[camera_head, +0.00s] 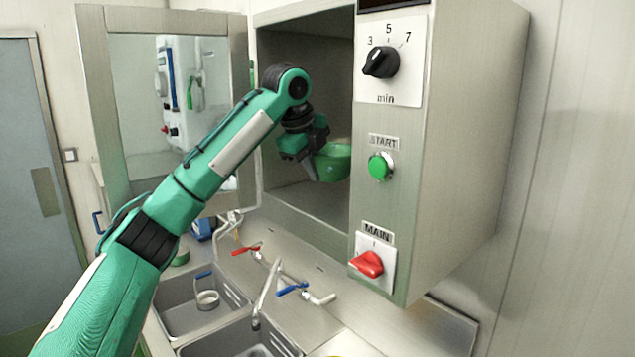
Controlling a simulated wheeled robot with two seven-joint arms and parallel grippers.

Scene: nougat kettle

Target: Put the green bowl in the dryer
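The green bowl (333,161) is inside the open dryer (432,225), above the floor of its chamber and close to the control panel side. My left gripper (312,170) reaches into the chamber from the left and points downward at the bowl's left edge. The fingers meet the bowl's rim and appear shut on it. My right gripper is not in view.
The dryer panel has a black timer knob (381,62), a green start button (381,166) and a red main switch (368,264). Below are sinks (203,303) and a faucet (265,290) with red and blue handles. The chamber floor is clear.

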